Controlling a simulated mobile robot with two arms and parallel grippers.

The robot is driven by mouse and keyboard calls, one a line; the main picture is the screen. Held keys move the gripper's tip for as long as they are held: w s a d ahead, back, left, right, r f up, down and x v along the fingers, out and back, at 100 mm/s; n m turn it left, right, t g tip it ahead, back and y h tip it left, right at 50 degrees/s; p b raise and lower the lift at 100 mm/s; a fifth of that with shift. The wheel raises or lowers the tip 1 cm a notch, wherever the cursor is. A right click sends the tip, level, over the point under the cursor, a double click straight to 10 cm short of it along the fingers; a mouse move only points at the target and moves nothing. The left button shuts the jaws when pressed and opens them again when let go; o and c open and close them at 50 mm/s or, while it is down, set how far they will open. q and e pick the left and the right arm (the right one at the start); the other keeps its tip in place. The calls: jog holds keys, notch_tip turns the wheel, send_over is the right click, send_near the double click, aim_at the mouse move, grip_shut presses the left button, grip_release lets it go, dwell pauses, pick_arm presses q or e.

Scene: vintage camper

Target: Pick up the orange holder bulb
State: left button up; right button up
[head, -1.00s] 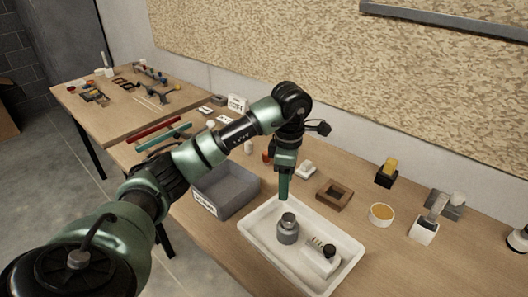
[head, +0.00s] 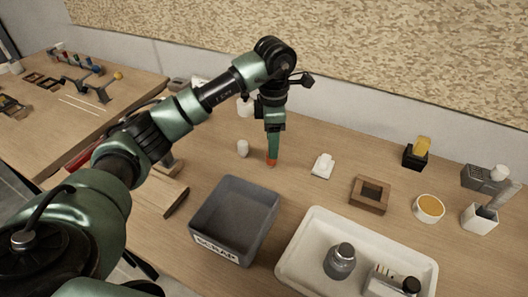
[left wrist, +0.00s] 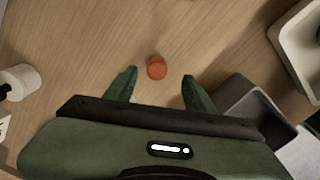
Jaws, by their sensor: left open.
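The orange holder bulb (left wrist: 157,68) shows in the left wrist view as a small round orange-red thing on the wooden table. It lies just beyond and between my open left fingers (left wrist: 160,90), with no finger touching it. In the head view my left gripper (head: 272,158) points down at the table. A bit of the orange bulb (head: 271,163) shows at its fingertips, and the rest is hidden behind the fingers. My right gripper is not in view.
A grey scrap bin (head: 237,263) stands in front of the gripper. A white tray (head: 300,240) with a grey jar (head: 340,262) is to its right. A small white cylinder (head: 243,148) stands close left.

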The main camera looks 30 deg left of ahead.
pick_arm(q)
jog(key=f+p, duration=0.1)
jog(key=f, duration=0.5)
jog(key=shift+w+a+f+p, duration=0.1)
jog(key=shift+a+f+p, duration=0.15)
jog(key=shift+p, duration=0.15)
jog(key=shift+f, duration=0.3)
jog(key=shift+c, duration=0.6)
grip_shut()
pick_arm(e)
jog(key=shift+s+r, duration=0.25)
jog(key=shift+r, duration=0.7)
